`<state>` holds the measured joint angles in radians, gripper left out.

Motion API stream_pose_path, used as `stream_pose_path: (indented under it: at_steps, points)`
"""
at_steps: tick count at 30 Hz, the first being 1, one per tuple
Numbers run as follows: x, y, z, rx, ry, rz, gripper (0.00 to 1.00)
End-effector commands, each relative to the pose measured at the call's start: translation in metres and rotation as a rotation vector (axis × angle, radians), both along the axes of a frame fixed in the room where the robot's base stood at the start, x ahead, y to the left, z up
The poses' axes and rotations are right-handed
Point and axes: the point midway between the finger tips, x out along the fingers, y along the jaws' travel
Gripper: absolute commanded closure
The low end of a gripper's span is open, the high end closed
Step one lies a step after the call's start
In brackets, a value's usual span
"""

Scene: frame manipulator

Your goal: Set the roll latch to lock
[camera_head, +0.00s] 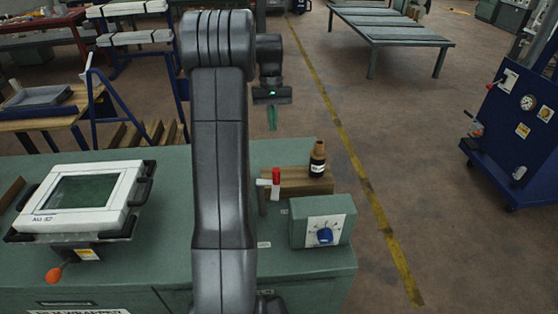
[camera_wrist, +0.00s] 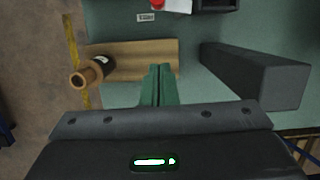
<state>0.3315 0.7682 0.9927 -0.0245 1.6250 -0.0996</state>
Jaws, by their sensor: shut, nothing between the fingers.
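My gripper (camera_head: 272,118) is up in the air above the far side of the green cabinet in the head view. Its green fingers are shut and empty; they also show in the wrist view (camera_wrist: 159,85). An orange knob (camera_head: 53,275) on a lever sticks out below the white-framed panel (camera_head: 85,192) at left, by a yellow label; I cannot read its setting. A red-topped lever (camera_head: 276,178) stands by the wooden block; its red top shows at the wrist view's upper edge (camera_wrist: 158,3). I cannot tell for sure which part is the roll latch. My gripper is apart from both.
A wooden block (camera_head: 300,183) bears a dark bottle (camera_head: 317,160) with a brown top. A grey-green box (camera_head: 322,219) with a blue knob (camera_head: 325,235) sits at the green cabinet's (camera_head: 165,255) right front. A blue cart (camera_head: 515,130) stands far right.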

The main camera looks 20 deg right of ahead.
Motion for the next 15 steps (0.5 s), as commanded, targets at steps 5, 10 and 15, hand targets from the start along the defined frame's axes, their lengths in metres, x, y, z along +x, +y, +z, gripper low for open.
stream_pose_path:
  at_steps: [5,10,15]
  points:
    - [0.0,0.0,0.0,0.0,0.0,-0.001,1.0]
    - [-0.003,0.0,-0.009,0.0,0.002,-0.001,1.0]
    - [-0.01,0.002,-0.038,0.002,0.004,-0.001,1.0]
